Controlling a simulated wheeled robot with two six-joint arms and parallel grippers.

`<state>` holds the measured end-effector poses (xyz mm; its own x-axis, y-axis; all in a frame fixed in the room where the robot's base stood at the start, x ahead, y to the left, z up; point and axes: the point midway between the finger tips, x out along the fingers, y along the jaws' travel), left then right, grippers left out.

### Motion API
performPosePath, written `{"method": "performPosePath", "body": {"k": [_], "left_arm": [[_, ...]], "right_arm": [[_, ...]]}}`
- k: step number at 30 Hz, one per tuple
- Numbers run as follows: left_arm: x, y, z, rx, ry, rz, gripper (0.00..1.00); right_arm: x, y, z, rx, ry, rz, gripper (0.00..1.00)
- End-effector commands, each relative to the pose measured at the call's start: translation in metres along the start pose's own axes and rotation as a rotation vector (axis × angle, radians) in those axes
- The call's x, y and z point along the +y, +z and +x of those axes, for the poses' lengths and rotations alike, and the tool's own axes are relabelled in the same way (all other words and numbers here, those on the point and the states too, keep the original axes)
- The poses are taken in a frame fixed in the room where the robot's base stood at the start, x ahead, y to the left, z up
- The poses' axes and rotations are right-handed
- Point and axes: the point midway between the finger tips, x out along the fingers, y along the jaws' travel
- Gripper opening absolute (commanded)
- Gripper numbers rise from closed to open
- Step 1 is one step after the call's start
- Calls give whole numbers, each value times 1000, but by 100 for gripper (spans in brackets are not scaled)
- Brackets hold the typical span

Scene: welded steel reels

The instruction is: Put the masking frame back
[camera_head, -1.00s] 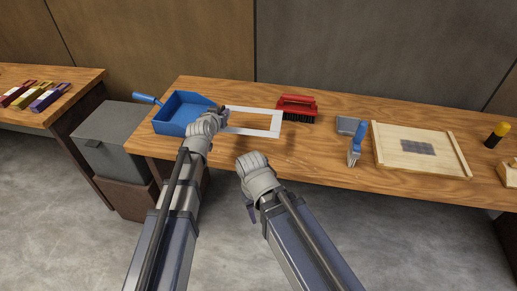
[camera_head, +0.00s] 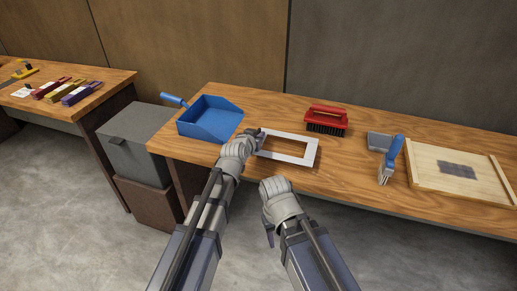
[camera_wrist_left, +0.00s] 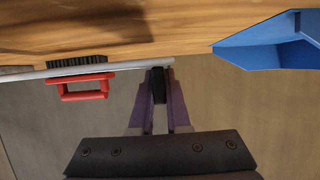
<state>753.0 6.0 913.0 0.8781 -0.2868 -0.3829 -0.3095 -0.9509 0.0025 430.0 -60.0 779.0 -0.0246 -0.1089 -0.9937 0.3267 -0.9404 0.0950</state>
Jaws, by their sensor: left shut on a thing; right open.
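The masking frame (camera_head: 311,152) is a flat white rectangle with an open middle. In the head view it is over the front part of the bench, right of the blue dustpan. My left gripper (camera_head: 259,135) is shut on its left end. In the left wrist view the frame (camera_wrist_left: 110,67) shows edge-on as a thin pale bar, its end between the fingers (camera_wrist_left: 158,85). It looks held above the wood, with a shadow on the bench. My right gripper (camera_head: 268,237) is open and empty in front of the bench edge, its fingers partly hidden.
The blue dustpan (camera_head: 212,119) stands left of the frame and a red brush (camera_head: 327,118) behind it. A blue-handled brush (camera_head: 391,158), a grey block (camera_head: 379,141) and a wooden board (camera_head: 440,178) lie right. A grey bin (camera_head: 140,140) stands between the two benches.

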Motion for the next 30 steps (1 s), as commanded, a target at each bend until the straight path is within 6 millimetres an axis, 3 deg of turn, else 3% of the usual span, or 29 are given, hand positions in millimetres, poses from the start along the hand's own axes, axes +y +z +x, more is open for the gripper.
{"method": "performPosePath", "body": {"k": [5, 13, 26, 27, 30], "left_arm": [[0, 6, 2, 0, 0, -1, 0], [0, 34, 14, 0, 0, -1, 0], [0, 37, 15, 0, 0, -1, 0], [0, 36, 15, 0, 0, 0, 17], [0, 36, 15, 0, 0, 0, 28]], "right_arm": [[-1, 0, 6, 0, 0, 0, 50], [-4, -2, 37, 0, 0, 0, 50], [-4, -2, 40, 0, 0, 0, 50], [-4, -2, 39, 0, 0, 0, 50], [-4, -2, 38, 0, 0, 0, 50]]}}
